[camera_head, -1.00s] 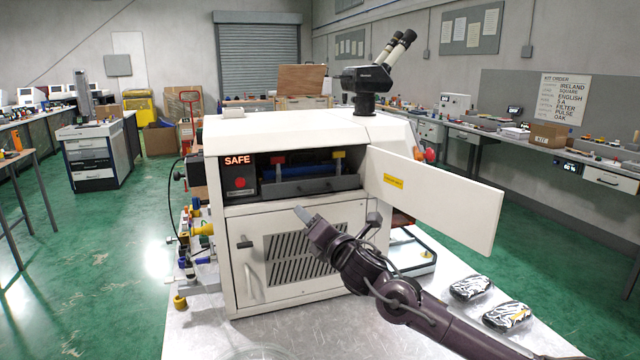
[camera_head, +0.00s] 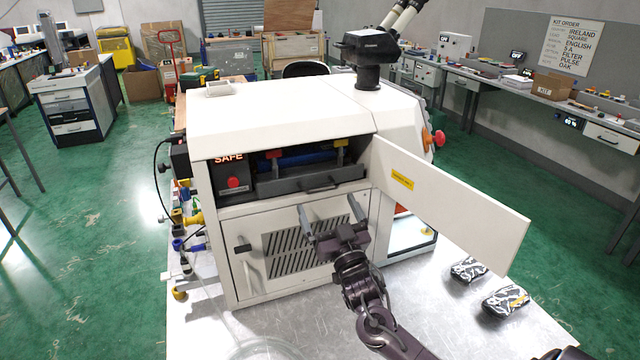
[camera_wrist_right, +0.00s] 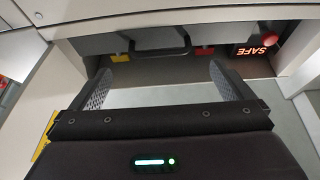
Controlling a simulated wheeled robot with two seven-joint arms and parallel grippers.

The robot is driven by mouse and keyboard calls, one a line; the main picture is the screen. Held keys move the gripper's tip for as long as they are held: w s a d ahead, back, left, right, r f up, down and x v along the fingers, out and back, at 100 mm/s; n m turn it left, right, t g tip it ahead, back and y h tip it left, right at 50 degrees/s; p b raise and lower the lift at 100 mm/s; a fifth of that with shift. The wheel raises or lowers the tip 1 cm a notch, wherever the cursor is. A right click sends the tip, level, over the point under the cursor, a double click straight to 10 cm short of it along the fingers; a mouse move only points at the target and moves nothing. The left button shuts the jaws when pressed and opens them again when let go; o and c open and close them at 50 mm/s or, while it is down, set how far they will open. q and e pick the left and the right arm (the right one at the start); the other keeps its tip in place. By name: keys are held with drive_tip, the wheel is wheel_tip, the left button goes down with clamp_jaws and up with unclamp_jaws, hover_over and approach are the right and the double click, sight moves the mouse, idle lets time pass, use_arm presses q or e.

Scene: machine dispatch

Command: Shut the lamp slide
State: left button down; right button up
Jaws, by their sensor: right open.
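The white machine (camera_head: 270,110) stands on a metal-topped table, its upper door (camera_head: 450,200) swung open to the right. Inside the open bay, the dark lamp slide (camera_head: 310,182) shows with a black handle on its front and a blue tube behind it. In the right wrist view the slide's handle (camera_wrist_right: 160,48) lies beyond the fingertips, apart from them. My right gripper (camera_head: 333,216) is open and empty, in front of the machine's vented lower panel and below the bay. It also shows in the right wrist view (camera_wrist_right: 162,85). My left gripper is not in view.
A lit SAFE sign (camera_head: 228,158) and a red button (camera_head: 233,183) sit left of the slide. The open door stands close to the right of my gripper. Two black-and-white patterned objects (camera_head: 505,300) lie on the table (camera_head: 300,325) at the right.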

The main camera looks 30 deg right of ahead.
sight(315, 180)
drive_tip(key=p+x, duration=0.1)
drive_tip(key=x, duration=0.3)
drive_tip(key=shift+w+r, duration=0.1)
drive_tip(key=shift+w, duration=0.1)
drive_tip(key=shift+w+d+r+p, duration=0.15)
drive_tip(key=shift+w+p, duration=0.15)
drive_tip(key=shift+w, duration=0.2)
drive_tip(key=c, duration=1.3)
drive_tip(key=w+b, duration=0.3)
drive_tip(key=shift+w+d, duration=0.25)
drive_tip(key=shift+d, duration=0.15)
drive_tip(key=shift+w+d, duration=0.1)
drive_tip(key=shift+w, duration=0.05)
drive_tip(key=shift+r, duration=0.1)
